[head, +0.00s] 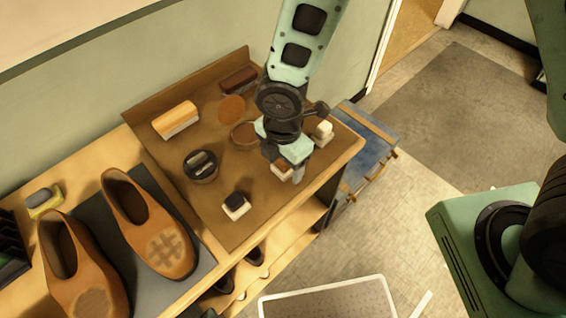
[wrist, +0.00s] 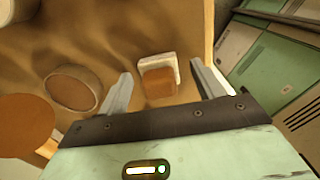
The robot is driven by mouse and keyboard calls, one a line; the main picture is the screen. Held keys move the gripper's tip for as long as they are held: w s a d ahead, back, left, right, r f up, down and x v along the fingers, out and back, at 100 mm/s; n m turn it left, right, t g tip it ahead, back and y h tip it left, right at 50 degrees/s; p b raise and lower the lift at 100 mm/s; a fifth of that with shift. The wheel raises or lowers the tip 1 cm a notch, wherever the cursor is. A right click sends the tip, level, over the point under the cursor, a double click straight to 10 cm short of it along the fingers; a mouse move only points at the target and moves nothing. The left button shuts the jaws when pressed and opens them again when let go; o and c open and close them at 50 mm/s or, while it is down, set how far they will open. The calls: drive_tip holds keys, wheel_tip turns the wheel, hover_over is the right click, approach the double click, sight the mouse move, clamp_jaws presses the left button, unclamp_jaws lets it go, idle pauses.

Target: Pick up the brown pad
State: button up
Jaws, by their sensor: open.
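The brown pad (head: 279,172) is a small block with a brown face and a white part, lying on the brown tray-like board near its front edge. In the wrist view the brown pad (wrist: 160,88) lies between the two fingertips, with visible gaps on both sides. My gripper (head: 284,166) is open and empty, low over the pad, and partly hides it in the head view. In the wrist view my gripper (wrist: 163,86) has its pale fingers spread on either side of the pad.
A cream-topped block (head: 322,131) stands just right of my gripper, and a black-topped block (head: 236,205) toward the front. An open round tin (head: 243,134) and an orange-brown disc (head: 231,109) lie to the left. Brushes (head: 175,119) and shoes (head: 150,225) are further left.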

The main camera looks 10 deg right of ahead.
drive_tip(key=c, duration=1.2)
drive_tip(key=shift+o, duration=0.2)
drive_tip(key=shift+r, duration=0.1)
wheel_tip(320, 180, up, 10)
drive_tip(key=shift+f, duration=0.1)
drive_tip(key=o, duration=0.3)
drive_tip(key=shift+c, duration=0.6)
